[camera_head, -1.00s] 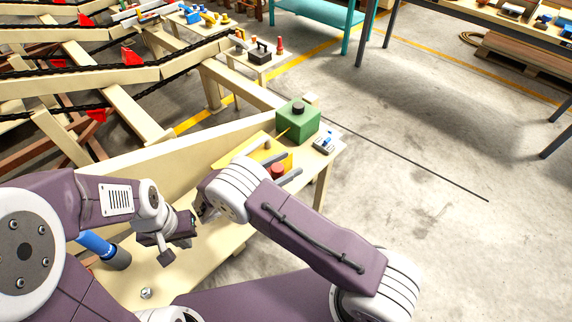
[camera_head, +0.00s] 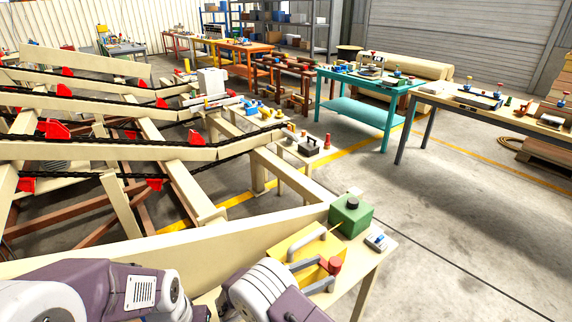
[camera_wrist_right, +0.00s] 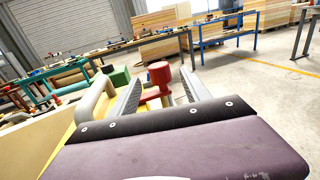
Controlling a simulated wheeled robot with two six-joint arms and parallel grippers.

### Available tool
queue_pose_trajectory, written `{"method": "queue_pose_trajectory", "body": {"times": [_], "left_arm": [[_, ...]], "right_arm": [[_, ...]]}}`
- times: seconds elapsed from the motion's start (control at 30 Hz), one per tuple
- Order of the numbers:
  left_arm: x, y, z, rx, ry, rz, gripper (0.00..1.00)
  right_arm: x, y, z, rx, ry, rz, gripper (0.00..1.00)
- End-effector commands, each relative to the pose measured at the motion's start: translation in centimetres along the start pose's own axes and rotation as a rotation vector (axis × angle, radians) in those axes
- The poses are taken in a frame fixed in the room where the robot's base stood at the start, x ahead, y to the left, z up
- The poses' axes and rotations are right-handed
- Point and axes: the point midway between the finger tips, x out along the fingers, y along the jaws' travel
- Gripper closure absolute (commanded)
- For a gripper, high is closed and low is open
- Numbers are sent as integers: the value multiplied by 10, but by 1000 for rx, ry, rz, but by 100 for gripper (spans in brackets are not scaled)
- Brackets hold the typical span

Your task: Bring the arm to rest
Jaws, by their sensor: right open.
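My right gripper (camera_head: 325,270) is low in the head view, over the near bench. Its two grey fingers are apart. In the right wrist view a red knob (camera_wrist_right: 160,74) shows between or just beyond the open fingers (camera_wrist_right: 162,84); I cannot tell whether they touch it. The knob (camera_head: 335,265) is beside a yellow fixture (camera_head: 290,246) with a grey curved handle (camera_head: 307,241). Only part of my left arm (camera_head: 140,290) shows at the lower left; its gripper is outside the frame.
A green box (camera_head: 351,217) with a black knob and a small grey-blue device (camera_head: 376,240) stand on the bench beyond the gripper. A long cream board (camera_head: 170,240) runs along the bench's left side. Chain conveyors fill the left. Open floor (camera_head: 450,235) lies to the right.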

Motion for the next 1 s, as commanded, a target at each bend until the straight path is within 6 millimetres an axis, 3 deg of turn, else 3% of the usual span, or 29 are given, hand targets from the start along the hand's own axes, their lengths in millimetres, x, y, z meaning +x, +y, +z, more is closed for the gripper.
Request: {"method": "queue_pose_trajectory", "body": {"times": [0.07,0.17,0.2,0.27,0.37,0.4,0.5,0.6,0.7,0.8,0.9,1.0], "left_arm": [[-3,0,0,0,0,0,100],[-7,0,-1,0,0,0,100],[-9,0,-1,0,0,0,100],[-12,0,-1,0,0,0,100],[-16,0,-2,0,0,0,100],[-17,0,-2,0,0,0,100],[-20,0,-2,0,0,0,100],[-22,0,-2,0,0,0,100],[-22,0,-2,0,0,0,100],[-21,0,-2,0,0,0,100],[-21,0,-2,0,0,0,100],[-21,0,-2,0,0,0,100]], "right_arm": [[18,0,14,34,14,-54,44],[58,-4,63,142,52,-173,44],[80,-20,87,181,72,-256,44],[110,-58,109,235,154,-404,44],[129,-127,112,371,363,-635,44],[126,-152,106,445,454,-723,44],[98,-196,82,677,677,-934,44],[52,-211,55,975,881,-1141,44],[12,-201,33,1219,1006,-1293,44],[-7,-186,17,1386,1051,-1401,44],[-7,-164,16,1519,1082,-1431,44],[-4,-156,17,1569,1089,-1429,44]]}}
